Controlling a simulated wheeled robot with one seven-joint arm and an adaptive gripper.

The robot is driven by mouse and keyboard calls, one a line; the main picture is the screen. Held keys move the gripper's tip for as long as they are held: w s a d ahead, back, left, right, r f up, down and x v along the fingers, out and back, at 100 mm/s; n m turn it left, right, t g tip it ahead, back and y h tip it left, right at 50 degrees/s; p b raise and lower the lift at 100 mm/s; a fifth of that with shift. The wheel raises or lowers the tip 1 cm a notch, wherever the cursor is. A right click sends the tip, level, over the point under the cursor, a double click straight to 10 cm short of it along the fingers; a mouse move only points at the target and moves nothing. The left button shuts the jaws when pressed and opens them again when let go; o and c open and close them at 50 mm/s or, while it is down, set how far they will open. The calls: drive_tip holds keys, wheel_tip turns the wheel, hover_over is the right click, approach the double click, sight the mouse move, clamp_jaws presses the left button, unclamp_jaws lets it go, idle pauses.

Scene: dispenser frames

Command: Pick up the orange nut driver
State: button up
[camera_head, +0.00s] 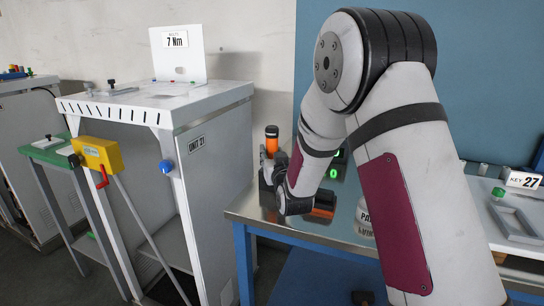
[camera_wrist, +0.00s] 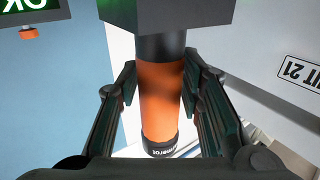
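The orange nut driver (camera_wrist: 160,100) has an orange handle with black ends. In the head view the nut driver (camera_head: 271,140) stands upright at the left end of the blue-legged bench, with its black cap on top. My gripper (camera_wrist: 160,75) has one finger on each side of the handle. Both fingers are very close to it, but I cannot tell whether they touch. In the head view my gripper (camera_head: 279,170) is at the driver's lower part and partly hides it. The wrist view is upside down; the driver's other end goes into a dark grey block (camera_wrist: 165,16).
The white Unit 21 stand (camera_head: 210,150) is close to the left of my gripper. A green-lit display (camera_head: 333,172) and an orange-and-black object (camera_head: 323,206) are just right of it, on the bench. A grey frame (camera_head: 515,215) lies farther right, by a Key 27 sign (camera_head: 523,180).

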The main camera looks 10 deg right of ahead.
sight(272, 126)
clamp_jaws()
drive_tip(key=shift+r, duration=0.15)
wheel_tip(272, 126, up, 10)
drive_tip(key=shift+f+p, duration=0.1)
drive_tip(key=shift+p, duration=0.25)
